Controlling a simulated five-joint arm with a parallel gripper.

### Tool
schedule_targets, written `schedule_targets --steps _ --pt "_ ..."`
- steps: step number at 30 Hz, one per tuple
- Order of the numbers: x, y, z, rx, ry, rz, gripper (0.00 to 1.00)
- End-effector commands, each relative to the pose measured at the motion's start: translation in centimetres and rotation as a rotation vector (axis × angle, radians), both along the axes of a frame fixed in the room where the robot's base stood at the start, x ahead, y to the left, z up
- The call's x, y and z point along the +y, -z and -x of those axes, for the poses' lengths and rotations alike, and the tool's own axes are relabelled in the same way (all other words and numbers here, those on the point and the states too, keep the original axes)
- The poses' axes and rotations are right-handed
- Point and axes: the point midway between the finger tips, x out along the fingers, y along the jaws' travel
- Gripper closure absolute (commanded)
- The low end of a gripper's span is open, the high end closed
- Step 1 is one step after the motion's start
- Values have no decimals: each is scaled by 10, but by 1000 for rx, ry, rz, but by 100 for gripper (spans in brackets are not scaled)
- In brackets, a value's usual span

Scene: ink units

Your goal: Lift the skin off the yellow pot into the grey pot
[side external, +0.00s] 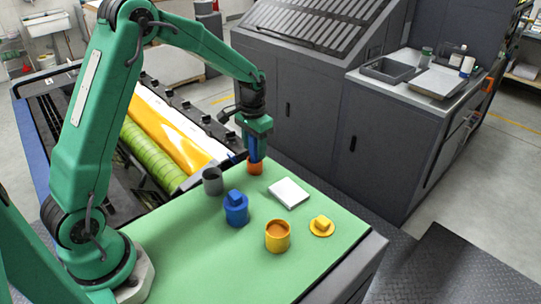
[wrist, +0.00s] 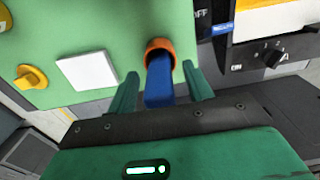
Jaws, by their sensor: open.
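The yellow pot (side external: 277,239) stands open near the front of the green top; an orange-brown surface (side external: 278,229) shows inside, and I cannot tell a skin on it. The grey pot (side external: 212,183) stands open near the back left edge. A blue-handled tool (wrist: 159,82) stands in an orange holder (side external: 255,167) at the back; its lower end is hidden inside. My gripper (side external: 254,137) is above the holder, pointing down. In the wrist view its open fingers (wrist: 161,82) stand on either side of the blue handle, with gaps showing.
A blue pot (side external: 236,212) with its blue lid on stands between the grey and yellow pots. A yellow lid (side external: 321,226) lies right of the yellow pot. A white square pad (side external: 289,193) lies behind it. The front left of the green top (side external: 190,260) is clear.

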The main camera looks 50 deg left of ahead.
Motion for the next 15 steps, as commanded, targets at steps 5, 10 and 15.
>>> schedule_targets --steps 5,10,15 --pt "0 0 0 0 0 0 49" --pt "0 0 0 -1 0 0 65" --pt "0 -1 0 -1 0 0 98"
